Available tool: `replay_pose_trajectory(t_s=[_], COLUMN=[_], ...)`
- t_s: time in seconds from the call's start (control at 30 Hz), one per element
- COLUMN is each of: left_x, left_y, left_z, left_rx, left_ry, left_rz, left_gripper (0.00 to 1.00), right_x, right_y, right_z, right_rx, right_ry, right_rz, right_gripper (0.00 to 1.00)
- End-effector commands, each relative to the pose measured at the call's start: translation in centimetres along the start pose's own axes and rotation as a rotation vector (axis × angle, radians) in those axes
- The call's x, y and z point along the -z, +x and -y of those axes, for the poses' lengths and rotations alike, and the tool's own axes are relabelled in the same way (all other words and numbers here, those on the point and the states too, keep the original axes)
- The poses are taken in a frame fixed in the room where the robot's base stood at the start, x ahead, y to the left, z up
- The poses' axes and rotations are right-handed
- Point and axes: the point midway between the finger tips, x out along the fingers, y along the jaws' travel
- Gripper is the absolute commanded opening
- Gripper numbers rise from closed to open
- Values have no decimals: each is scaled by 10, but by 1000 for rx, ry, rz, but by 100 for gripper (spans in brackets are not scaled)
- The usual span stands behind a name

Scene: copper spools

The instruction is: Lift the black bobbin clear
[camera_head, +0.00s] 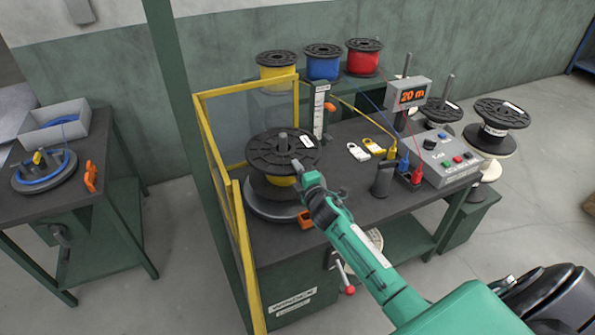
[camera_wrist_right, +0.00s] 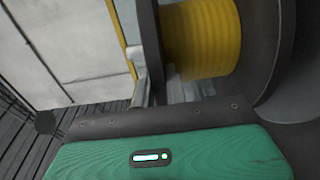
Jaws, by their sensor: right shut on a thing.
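The black bobbin (camera_head: 262,152), wound with yellow wire, is on the upright spindle (camera_head: 283,142) at the left of the bench, above a grey round base (camera_head: 262,210). I cannot tell whether the bobbin rests on the base or is slightly raised. My right gripper (camera_head: 303,172) is shut on the near right rim of the upper flange. In the right wrist view the black flange (camera_wrist_right: 150,45) and yellow winding (camera_wrist_right: 200,40) are close to the gripper; the fingertips are largely hidden. My left gripper is not in view.
A yellow guard frame (camera_head: 240,235) stands close left of the bobbin. A gauge post (camera_head: 320,110) is behind it. A black handle (camera_head: 382,180) and control box (camera_head: 445,160) stand to the right. Yellow, blue and red spools (camera_head: 323,66) are at the back.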

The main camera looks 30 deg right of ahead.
Motion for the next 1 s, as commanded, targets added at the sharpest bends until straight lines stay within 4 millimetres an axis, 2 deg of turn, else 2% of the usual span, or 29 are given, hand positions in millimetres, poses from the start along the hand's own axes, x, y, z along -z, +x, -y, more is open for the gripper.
replay_pose_trajectory(t_s=[0.03,0.4,1.0], left_x=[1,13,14], left_y=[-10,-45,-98], left_z=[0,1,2], left_rx=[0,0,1], left_ry=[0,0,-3], left_rz=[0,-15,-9], left_gripper=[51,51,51], right_x=[0,0,0], right_y=[1,1,1], right_z=[-15,-52,-114], right_rx=[-8,-8,-8], right_ry=[0,0,-2], right_rz=[-2,-1,-2], right_gripper=[0,0,0])
